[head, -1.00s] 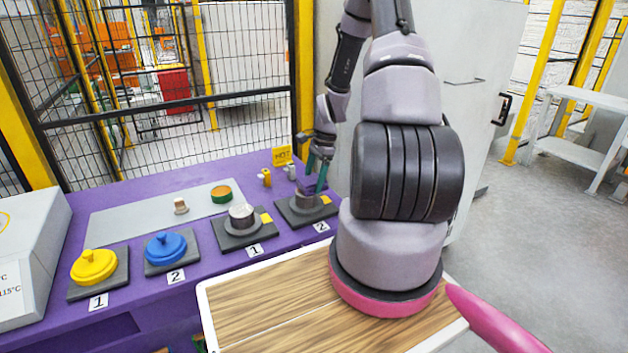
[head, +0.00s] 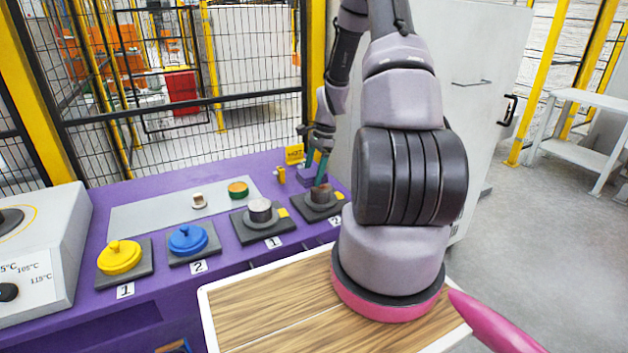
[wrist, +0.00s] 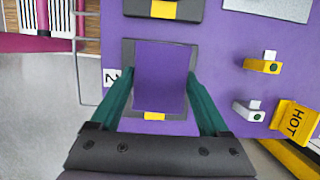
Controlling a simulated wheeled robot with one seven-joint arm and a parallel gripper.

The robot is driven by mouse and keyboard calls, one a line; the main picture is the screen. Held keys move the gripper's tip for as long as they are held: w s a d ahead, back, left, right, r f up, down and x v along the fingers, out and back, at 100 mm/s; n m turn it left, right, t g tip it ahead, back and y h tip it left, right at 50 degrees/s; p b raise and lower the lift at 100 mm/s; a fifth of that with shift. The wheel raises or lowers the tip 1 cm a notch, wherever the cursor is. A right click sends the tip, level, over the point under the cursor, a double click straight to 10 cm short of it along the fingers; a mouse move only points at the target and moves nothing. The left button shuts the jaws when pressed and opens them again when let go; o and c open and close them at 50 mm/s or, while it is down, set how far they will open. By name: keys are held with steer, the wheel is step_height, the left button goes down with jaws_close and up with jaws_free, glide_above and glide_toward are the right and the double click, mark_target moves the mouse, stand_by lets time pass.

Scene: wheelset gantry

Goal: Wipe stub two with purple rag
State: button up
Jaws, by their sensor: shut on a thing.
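My gripper (wrist: 159,92) is shut on the purple rag (wrist: 160,75), which spans the space between its two green fingers. In the wrist view the rag lies over the middle of the dark plate (wrist: 152,116) beside the number 2 card (wrist: 110,77) and hides the stub there. In the head view stub two (head: 321,193) stands on its dark plate, with a brownish top. My gripper (head: 322,168) is right above or behind it; I cannot tell whether the rag touches the stub.
Stub one (head: 260,209) stands on the plate to the left. Yellow (head: 120,256) and blue (head: 187,238) lidded pieces sit further left. A yellow HOT sign (wrist: 296,121), a yellow fitting (wrist: 262,66) and a grey fitting (wrist: 249,111) stand close beside plate two.

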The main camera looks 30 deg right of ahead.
mark_target(310, 173)
steer(key=shift+r, duration=2.5)
